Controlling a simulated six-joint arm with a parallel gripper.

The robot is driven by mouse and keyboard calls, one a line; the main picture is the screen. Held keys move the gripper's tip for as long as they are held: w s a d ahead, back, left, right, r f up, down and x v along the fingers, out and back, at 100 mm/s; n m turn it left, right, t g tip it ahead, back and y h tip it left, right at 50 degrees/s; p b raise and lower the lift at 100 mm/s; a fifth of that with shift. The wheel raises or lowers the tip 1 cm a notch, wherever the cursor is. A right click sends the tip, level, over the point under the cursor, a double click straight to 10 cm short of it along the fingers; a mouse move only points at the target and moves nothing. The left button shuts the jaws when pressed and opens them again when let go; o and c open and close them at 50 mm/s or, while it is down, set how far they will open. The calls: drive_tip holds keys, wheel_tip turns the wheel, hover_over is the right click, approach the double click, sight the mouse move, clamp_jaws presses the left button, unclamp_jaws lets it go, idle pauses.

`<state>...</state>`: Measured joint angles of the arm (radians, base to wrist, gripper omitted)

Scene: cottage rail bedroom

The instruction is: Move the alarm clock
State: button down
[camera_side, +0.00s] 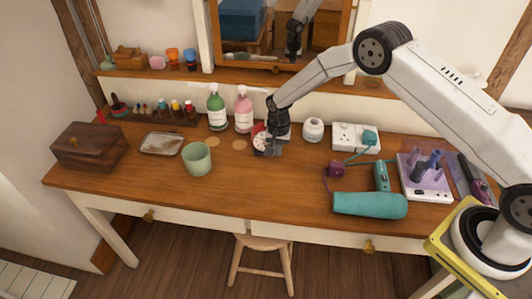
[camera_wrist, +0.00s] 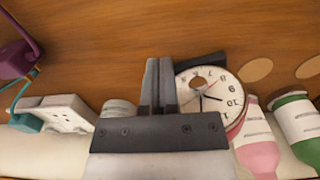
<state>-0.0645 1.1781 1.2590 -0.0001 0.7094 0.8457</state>
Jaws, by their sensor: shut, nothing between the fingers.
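The alarm clock (camera_side: 261,142) has a round white dial and a reddish body. It stands on the wooden desk in front of the pink bottle, partly hidden by my gripper (camera_side: 274,149). In the wrist view, my gripper (camera_wrist: 159,68) has its two dark fingers together with nothing between them. The clock (camera_wrist: 212,92) is just to the right of the fingers there, its dial partly covered by the gripper body. I cannot tell whether the fingers touch it. A dark flat piece beside the clock shows in the wrist view; I cannot tell what it belongs to.
A pink bottle (camera_side: 243,112) and green bottle (camera_side: 216,110) stand behind the clock. A white jar (camera_side: 313,129) and socket box (camera_side: 348,137) are to the right, a green cup (camera_side: 197,158) to the left. A teal hair dryer (camera_side: 370,205) lies front right. The desk's front middle is clear.

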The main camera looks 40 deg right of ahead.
wheel_tip(320, 180, up, 10)
drive_tip(key=shift+f, duration=0.2)
drive_tip(key=shift+w, duration=0.1)
